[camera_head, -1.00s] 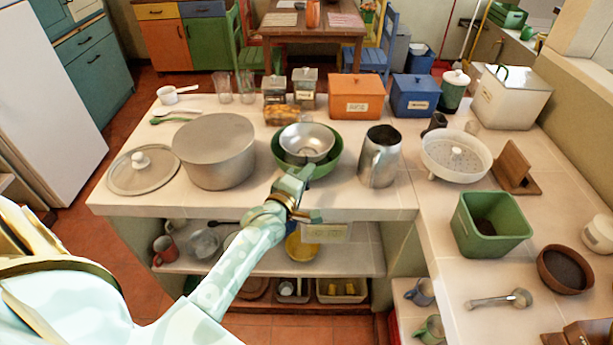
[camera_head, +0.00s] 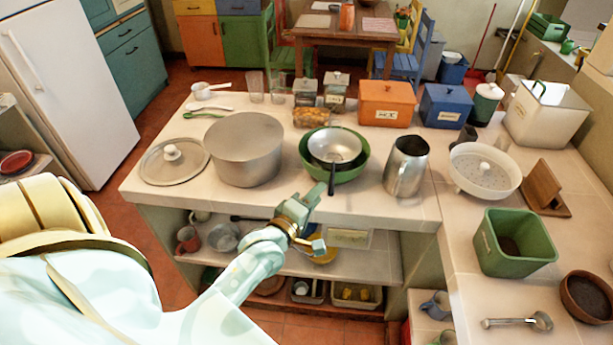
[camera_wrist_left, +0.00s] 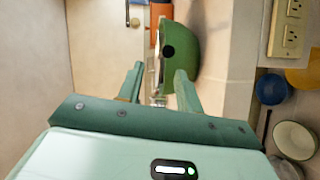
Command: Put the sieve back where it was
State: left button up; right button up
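The sieve (camera_head: 335,146), a shiny metal bowl with a dark handle (camera_head: 332,180), rests in the green bowl (camera_head: 353,174) on the counter. Its handle points toward the counter's front edge. My left gripper (camera_head: 312,192) is just in front of the green bowl, beside the handle, and looks apart from it. In the left wrist view my left gripper (camera_wrist_left: 160,78) has its fingers spread, with no held object clearly visible between them. The green bowl (camera_wrist_left: 182,52) lies beyond the fingertips there, with a thin metal rim along its side. My right gripper is not in view.
A large pot (camera_head: 245,150) stands left of the green bowl and a metal jug (camera_head: 405,168) right of it. A white strainer (camera_head: 484,170) and a green bin (camera_head: 512,243) are farther right. Shelves below the counter hold cups and trays.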

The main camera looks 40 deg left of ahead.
pick_arm(q)
jog(key=s+d+f+m+g+h, duration=0.1)
jog(key=s+d+f+m+g, duration=0.15)
jog(key=s+f, duration=0.45)
jog(key=s+d+f+m+g, duration=0.1)
jog(key=s+f+m+g, duration=0.25)
jog(key=f, duration=0.85)
jog(key=s+d+f+m+g+h, duration=0.15)
jog(key=s+f+m, duration=0.3)
jog(key=f, duration=0.45)
jog(key=s+f+m+g, duration=0.4)
jog(key=s+f+m, duration=0.1)
jog(key=s, duration=0.8)
jog(key=s+f+m+g+y, duration=0.1)
jog(key=s+f+m+g, duration=0.3)
jog(key=s+f, duration=0.4)
jog(key=s+m, duration=0.1)
jog(key=s, duration=0.5)
jog(key=shift+d+f, duration=0.25)
jog(key=shift+f, duration=0.05)
jog(key=shift+w+f+g, duration=0.1)
jog(key=shift+g, duration=0.15)
